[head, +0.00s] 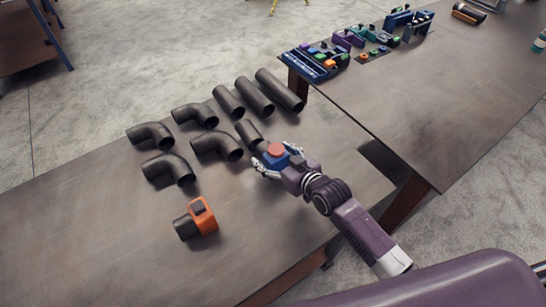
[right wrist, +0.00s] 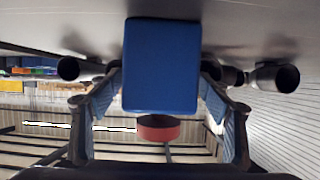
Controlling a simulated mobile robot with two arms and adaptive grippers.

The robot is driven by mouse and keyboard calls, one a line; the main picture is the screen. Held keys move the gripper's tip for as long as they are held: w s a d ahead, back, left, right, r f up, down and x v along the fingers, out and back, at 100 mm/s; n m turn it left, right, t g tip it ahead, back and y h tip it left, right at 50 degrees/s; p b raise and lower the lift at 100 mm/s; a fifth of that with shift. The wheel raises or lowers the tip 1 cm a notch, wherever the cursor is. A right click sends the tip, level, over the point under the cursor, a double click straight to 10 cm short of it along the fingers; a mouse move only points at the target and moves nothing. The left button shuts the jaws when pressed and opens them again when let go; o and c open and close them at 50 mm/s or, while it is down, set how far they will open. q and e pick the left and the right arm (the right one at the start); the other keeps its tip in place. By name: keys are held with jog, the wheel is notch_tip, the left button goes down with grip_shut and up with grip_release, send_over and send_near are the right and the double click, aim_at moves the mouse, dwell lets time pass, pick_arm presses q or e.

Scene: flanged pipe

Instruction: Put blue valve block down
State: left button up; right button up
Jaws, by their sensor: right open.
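The blue valve block (head: 273,161) with its round red top (head: 275,149) is on the near table, by the pipe pieces. It also shows large in the right wrist view (right wrist: 161,66), where the picture is upside down and the red part (right wrist: 158,128) is below the blue body. My right gripper (head: 270,168) is around the block, with one finger on each side. Its fingers (right wrist: 160,105) are open; whether they still touch the block's sides is hard to tell. The block's underside is hidden. My left gripper is not in view.
Several dark pipe elbows (head: 168,168) and straight pipes (head: 280,90) lie beyond and left of the block. A dark pipe piece with an orange clamp (head: 203,215) is at the front left. A second table (head: 420,110) holds small coloured parts. The near table's (head: 90,240) front left is clear.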

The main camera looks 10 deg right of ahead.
jog(key=shift+c, duration=1.2)
grip_shut()
jog(key=shift+w+r, duration=0.15)
jog(key=shift+r, duration=0.15)
jog(key=shift+r, duration=0.3)
notch_tip(320, 180, up, 19)
jog(key=b, duration=0.1)
jog(key=shift+b, duration=0.4)
